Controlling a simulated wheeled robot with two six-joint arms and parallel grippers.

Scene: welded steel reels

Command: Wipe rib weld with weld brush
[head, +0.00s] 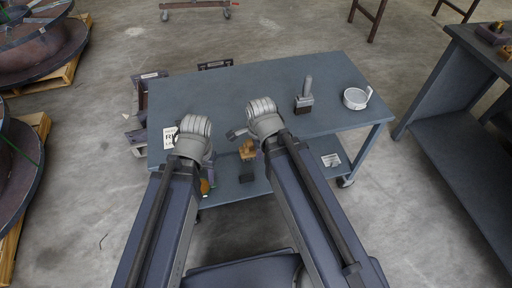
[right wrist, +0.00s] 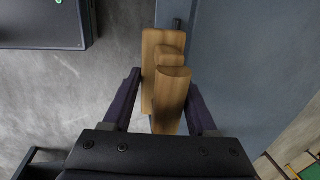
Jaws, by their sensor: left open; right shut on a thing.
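My right gripper (head: 240,136) is shut on a wooden-handled tool, which I take to be the weld brush (head: 247,150), by the table's front edge. In the right wrist view its light wooden body (right wrist: 168,85) sits between the two dark fingers of the right gripper (right wrist: 165,105). A dark block (head: 247,171) shows just below the wood; I cannot tell whether it is the bristles. My left gripper (head: 208,168) is open beside the table's front left, mostly hidden behind my wrist. I cannot make out a rib weld.
The blue-grey table (head: 230,85) carries a grey-handled brush (head: 305,97), a white round container (head: 355,98) and a printed sign (head: 170,137). Large steel reels (head: 40,45) sit on pallets at left. Another bench (head: 460,120) stands at right.

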